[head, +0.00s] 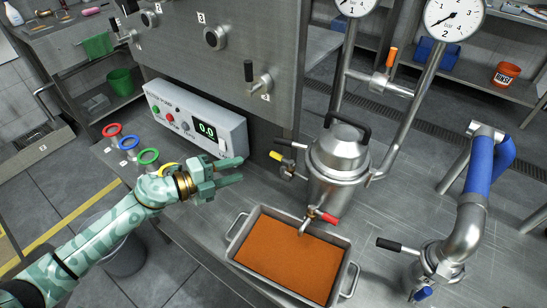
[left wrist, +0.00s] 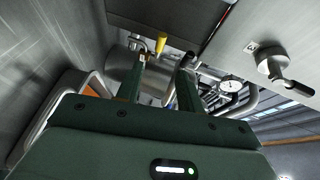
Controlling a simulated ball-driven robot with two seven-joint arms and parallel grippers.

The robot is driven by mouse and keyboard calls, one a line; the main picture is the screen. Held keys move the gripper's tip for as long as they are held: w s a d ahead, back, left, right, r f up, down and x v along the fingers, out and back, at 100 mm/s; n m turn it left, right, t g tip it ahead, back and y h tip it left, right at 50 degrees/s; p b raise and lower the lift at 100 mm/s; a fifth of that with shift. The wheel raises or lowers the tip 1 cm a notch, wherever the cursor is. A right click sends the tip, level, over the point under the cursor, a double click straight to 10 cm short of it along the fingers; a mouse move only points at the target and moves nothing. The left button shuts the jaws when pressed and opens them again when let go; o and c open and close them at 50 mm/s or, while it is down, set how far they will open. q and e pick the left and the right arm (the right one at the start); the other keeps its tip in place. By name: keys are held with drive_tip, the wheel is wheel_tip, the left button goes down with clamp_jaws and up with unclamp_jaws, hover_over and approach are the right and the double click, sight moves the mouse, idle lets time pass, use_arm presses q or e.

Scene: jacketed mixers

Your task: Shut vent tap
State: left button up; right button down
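A steel mixer vessel (head: 338,165) with a black lid handle stands on the steel bench. It carries a yellow-handled tap (head: 280,157) on its left side and a red-handled tap (head: 325,216) at its lower front. An orange-handled tap (head: 390,58) sits on the pipework between two gauges. No label shows which is the vent tap. My left gripper (head: 240,172) is open and empty, left of the vessel and apart from the yellow handle. In the left wrist view, the yellow handle (left wrist: 160,45) shows beyond and between the open fingers (left wrist: 160,75). My right gripper is out of view.
A tray of orange material (head: 290,258) sits below the red-handled tap. A control box (head: 195,118) reading 0.0 and several coloured rings (head: 149,156) are nearby. A steel panel with knobs (head: 215,38) overhangs behind. A blue-sleeved pipe (head: 479,165) rises at right.

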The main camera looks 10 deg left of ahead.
sight(275, 157)
use_arm(q)
drive_tip(key=b+x, duration=0.1)
drive_tip(key=x, duration=1.1)
drive_tip(key=shift+b, duration=0.4)
drive_tip(key=shift+f, duration=0.1)
clamp_jaws()
